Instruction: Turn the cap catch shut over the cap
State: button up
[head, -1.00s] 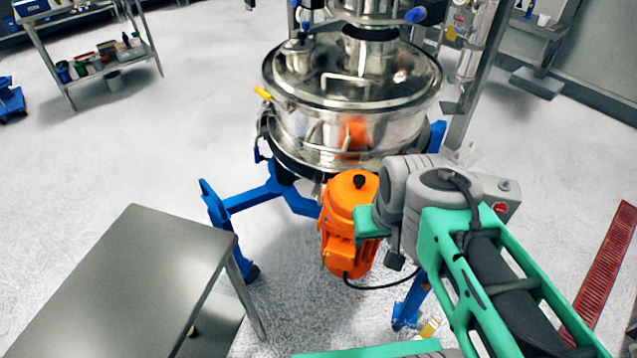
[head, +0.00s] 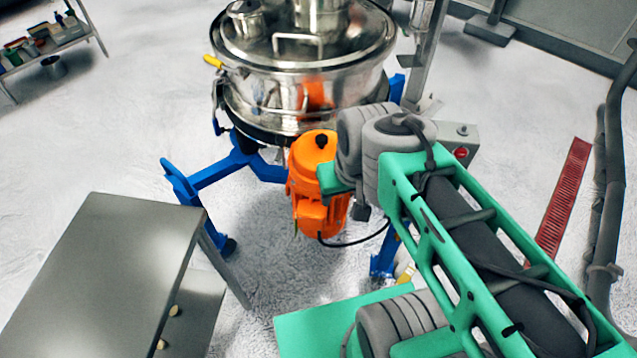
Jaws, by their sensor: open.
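The round steel powder sifter (head: 260,95) stands on blue legs in the upper middle of the head view. On its lid, at the left, is a small round steel fitting (head: 245,20), which may be the port with the cap. I cannot make out the cap or its catch for certain. A yellow-tipped handle (head: 213,61) sticks out at the left of the lid rim. The sifter's top is cut off by the frame. My green and grey arm fills the lower right, in front of the sifter. My gripper is not in view.
An orange motor (head: 318,180) hangs under the sifter, close to my arm. A grey metal table (head: 110,270) stands at the lower left. A grey box with a red button (head: 460,150) is right of the sifter. Open floor lies at the left and right.

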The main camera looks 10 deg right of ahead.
aim_at(281, 141)
jog(key=k, duration=0.5)
jog(key=u, duration=1.5)
jog(key=i, duration=0.4)
jog(key=u, duration=0.6)
